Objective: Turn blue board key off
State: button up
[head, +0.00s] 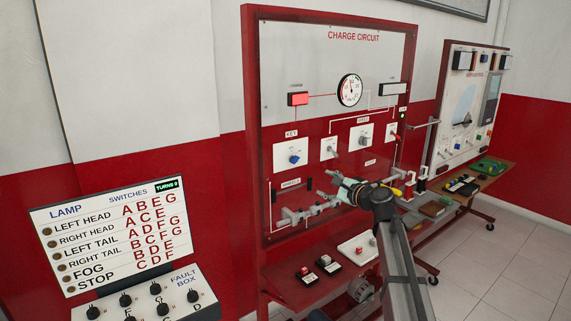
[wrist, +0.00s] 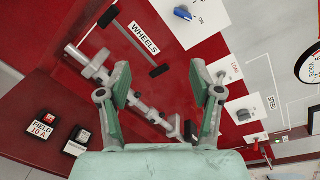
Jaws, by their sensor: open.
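A blue knob (head: 293,159) sits on a white plate under the label KEY on the red-framed charge circuit board (head: 250,130). The knob also shows at the top of the wrist view (wrist: 183,13), with ON printed beside it; its exact setting is hard to tell. My gripper (head: 332,190) is in front of the board, below and to the right of the knob. In the wrist view my gripper (wrist: 159,76) has its two green-padded fingers wide apart with nothing between them. The knob lies beyond the fingertips, not touched.
A red lamp (head: 298,99) glows beside a round gauge (head: 349,90). White plates with load and speed knobs (wrist: 243,115) lie right of the key. Pipework (wrist: 130,100) runs below. A lamp-and-switches panel (head: 115,230) stands left, another board (head: 468,100) right.

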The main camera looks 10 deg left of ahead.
jog(key=w+r+m, duration=0.1)
jog(key=m, duration=0.1)
jog(key=m+t+p, duration=0.1)
jog(key=m+p, duration=0.2)
jog(key=p, duration=0.2)
send_near(297, 161)
jog(key=shift+y, duration=0.3)
jog(key=x, duration=0.9)
jog(key=shift+w+f, duration=0.1)
jog(key=shift+w, duration=0.25)
jog(key=shift+w+a+f, duration=0.15)
jog(key=shift+w+a, duration=0.3)
jog(key=c, duration=1.1)
